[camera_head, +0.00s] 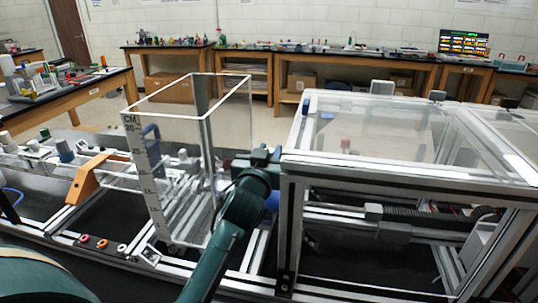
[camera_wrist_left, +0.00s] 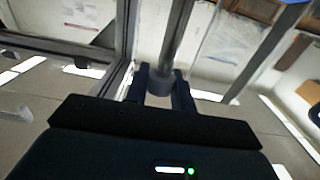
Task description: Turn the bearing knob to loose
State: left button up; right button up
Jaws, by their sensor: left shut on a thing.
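My left arm rises from the bottom centre of the head view, and its dark gripper (camera_head: 264,158) is at the upper left corner of the right-hand framed enclosure. In the left wrist view the gripper (camera_wrist_left: 161,84) has its two fingers on either side of a short grey cylindrical knob (camera_wrist_left: 160,83), shut on it. A rod runs up from the knob. I take this to be the bearing knob. I cannot read any loose or tight mark on it. In the head view the knob is hidden by the gripper and frame. My right gripper is in neither view.
The clear-topped enclosure (camera_head: 375,132) with metal posts stands just right of my gripper. A tall transparent tank (camera_head: 165,185) with a centimetre scale stands close on the left. An orange bracket (camera_head: 88,178) is further left. Benches line the back wall.

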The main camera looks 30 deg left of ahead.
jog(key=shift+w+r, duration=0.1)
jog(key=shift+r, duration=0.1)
pick_arm(q)
jog(key=o, duration=1)
jog(key=shift+c, duration=0.2)
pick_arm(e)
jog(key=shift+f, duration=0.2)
pick_arm(q)
jog(key=shift+s, duration=0.1)
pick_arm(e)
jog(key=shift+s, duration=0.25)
